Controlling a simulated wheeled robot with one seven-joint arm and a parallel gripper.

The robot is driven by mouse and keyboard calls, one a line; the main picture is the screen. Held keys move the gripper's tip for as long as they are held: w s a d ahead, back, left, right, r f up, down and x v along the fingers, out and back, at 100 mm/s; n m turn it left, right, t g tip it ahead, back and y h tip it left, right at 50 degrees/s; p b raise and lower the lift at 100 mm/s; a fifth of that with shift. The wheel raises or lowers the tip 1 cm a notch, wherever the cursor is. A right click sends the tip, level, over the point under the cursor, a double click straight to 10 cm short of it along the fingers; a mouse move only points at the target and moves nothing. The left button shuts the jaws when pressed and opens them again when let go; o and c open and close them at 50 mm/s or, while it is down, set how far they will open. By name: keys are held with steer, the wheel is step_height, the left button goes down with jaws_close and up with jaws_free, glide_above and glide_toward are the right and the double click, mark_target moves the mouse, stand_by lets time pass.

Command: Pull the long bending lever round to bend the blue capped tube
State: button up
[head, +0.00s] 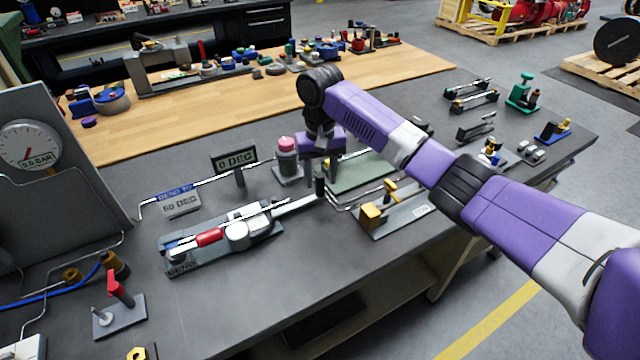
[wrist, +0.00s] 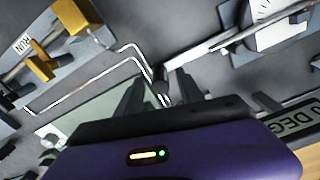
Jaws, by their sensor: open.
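The tube bender (head: 240,228) sits on the dark bench, with a red part, pale round dies and a "BEND" base plate. Its long lever (head: 298,204) reaches right to an upright dark handle (head: 320,186). The lever (wrist: 215,42) and handle (wrist: 160,85) also show in the wrist view. My gripper (head: 321,172) points down at the handle end. In the wrist view my gripper (wrist: 158,88) is open, with the handle appearing between its fingertips; contact cannot be told. The display (head: 234,160) reads 0 DEG.
A card (head: 180,203) reading 60 DEG stands behind the bender. A pink-topped post (head: 287,150) stands behind the lever. A yellow-blocked fixture (head: 385,210) and bent thin rods lie to the right. Bare bench lies in front of the bender.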

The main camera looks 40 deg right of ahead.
mark_target(320, 185)
steer(key=shift+f, duration=1.6)
jaws_close()
